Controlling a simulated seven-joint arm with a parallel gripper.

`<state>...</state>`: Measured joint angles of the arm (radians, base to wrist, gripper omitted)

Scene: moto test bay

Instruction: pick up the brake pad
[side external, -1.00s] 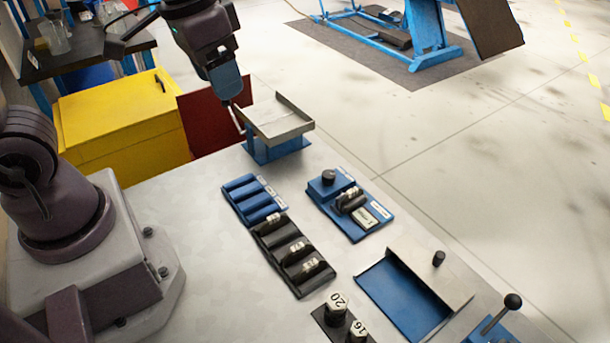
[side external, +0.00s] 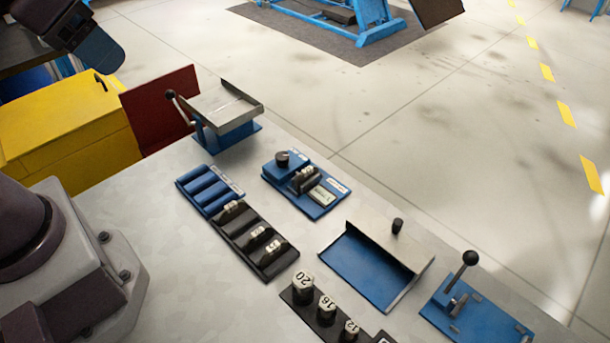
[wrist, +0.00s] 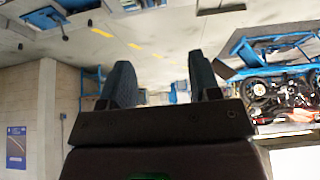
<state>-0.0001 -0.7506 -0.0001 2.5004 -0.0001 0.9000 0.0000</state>
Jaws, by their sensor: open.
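My gripper (wrist: 162,78) is open and empty in the wrist view, its two dark fingers apart and aimed out across the room, away from the bench. In the side external view it shows only partly, at the top left (side external: 102,52), high and clear of everything on the bench. Small dark pieces with white labels sit in the black slotted rack (side external: 243,240). Another dark labelled piece (side external: 305,179) sits on a blue fixture (side external: 325,208) to the right. I cannot tell for sure which of these is the brake pad.
A metal tray on a blue stand (side external: 232,118), with a knobbed lever, is at the bench's far end. A yellow cabinet (side external: 60,125) stands left.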

